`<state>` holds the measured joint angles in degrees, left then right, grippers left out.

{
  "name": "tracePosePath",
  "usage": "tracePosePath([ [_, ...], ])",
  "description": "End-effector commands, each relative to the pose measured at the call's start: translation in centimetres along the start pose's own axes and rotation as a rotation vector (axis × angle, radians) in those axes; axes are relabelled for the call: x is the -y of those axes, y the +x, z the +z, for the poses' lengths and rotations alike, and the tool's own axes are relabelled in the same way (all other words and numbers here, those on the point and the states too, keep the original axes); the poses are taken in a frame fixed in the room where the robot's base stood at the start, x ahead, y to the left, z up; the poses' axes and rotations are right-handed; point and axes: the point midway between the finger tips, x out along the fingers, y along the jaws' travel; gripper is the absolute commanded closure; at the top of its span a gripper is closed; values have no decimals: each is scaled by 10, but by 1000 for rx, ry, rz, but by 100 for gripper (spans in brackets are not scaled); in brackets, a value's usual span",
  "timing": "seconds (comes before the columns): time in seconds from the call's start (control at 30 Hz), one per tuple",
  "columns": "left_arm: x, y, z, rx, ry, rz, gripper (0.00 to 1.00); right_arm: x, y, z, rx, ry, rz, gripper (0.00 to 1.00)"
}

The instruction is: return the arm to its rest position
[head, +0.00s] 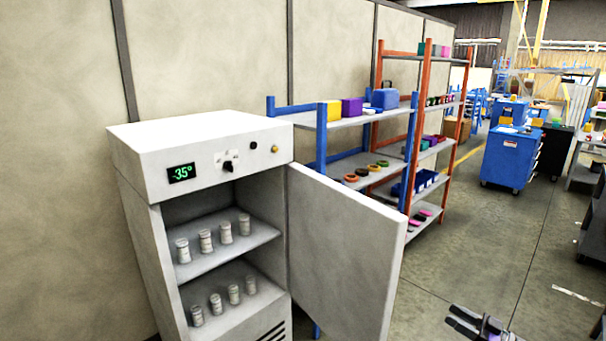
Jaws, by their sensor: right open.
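My right gripper (457,318) shows at the bottom edge of the head view, right of the open freezer door. Its dark fingers point left and stand apart, with nothing seen between them. It is clear of the door in the picture. Most of my right arm is out of view below. My left gripper is not in view.
A white freezer (200,150) reading -35° stands at the left, its door (345,255) swung open to the right. Several white canisters stand on its two shelves. Blue and orange racks (340,122) with bins stand behind. A blue cabinet (510,155) stands farther back. Floor (470,240) right of the door is open.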

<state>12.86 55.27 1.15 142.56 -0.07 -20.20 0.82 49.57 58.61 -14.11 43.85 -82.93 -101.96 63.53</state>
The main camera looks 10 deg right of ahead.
Motion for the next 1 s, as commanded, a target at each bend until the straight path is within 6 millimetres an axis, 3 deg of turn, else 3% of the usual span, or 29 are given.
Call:
tracePosePath([
  [0.17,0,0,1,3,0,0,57,-16,32,23,-96,40,155,60],
  [0.27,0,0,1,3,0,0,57,-23,55,48,-132,91,278,60],
  [0.37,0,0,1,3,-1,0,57,-23,81,88,-128,175,432,60],
  [0.47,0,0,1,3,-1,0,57,-8,104,139,-61,283,581,60],
  [0.57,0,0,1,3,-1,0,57,26,122,196,68,405,701,60],
  [0.7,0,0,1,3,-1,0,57,102,135,270,321,569,801,60],
  [0.83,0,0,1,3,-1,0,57,190,132,319,582,694,820,60],
  [1.0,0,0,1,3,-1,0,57,313,108,352,933,825,770,60],
])
